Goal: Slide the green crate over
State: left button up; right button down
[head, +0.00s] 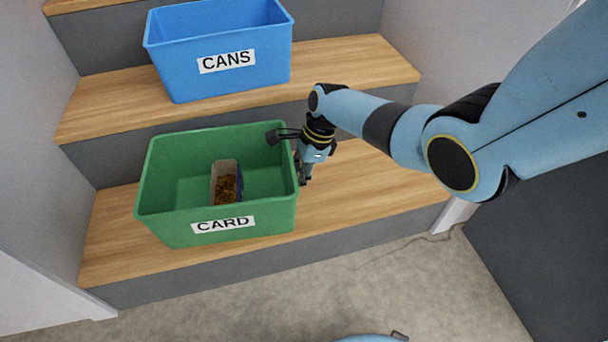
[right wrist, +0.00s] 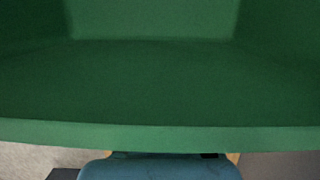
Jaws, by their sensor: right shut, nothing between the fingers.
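The green crate (head: 270,217), labelled CARD, stands on the lower wooden step. An open box with brown bits inside (head: 227,186) stands in it. My right gripper (head: 304,178) is shut and empty, pointing down just outside the crate's right wall. It is close to that wall; I cannot tell whether they touch. In the right wrist view the crate (right wrist: 160,138) fills most of the picture, its rim crossing near the bottom. My left gripper is not in view.
A blue crate labelled CANS (head: 270,62) stands on the step above. The lower step (head: 375,200) is clear to the right of the green crate; a narrower bare strip lies to its left. A side wall (head: 30,130) bounds the steps at left.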

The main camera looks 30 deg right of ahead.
jog(key=a, duration=0.2)
jog(key=w+a, duration=0.1)
jog(key=a, duration=0.2)
jog(key=w+a, duration=0.1)
jog(key=a, duration=0.1)
jog(key=shift+w+a+r, duration=0.15)
jog(key=shift+w+a, duration=0.05)
jog(key=shift+a, duration=0.1)
jog(key=w+a, duration=0.1)
jog(key=a, duration=0.2)
jog(key=w+a+b, duration=0.1)
jog(key=a, duration=0.5)
jog(key=shift+w+a+f, duration=0.15)
jog(key=shift+w+f, duration=0.1)
jog(key=shift+w, duration=0.15)
jog(key=shift+w+a+r, duration=0.15)
jog(key=shift+a, duration=0.1)
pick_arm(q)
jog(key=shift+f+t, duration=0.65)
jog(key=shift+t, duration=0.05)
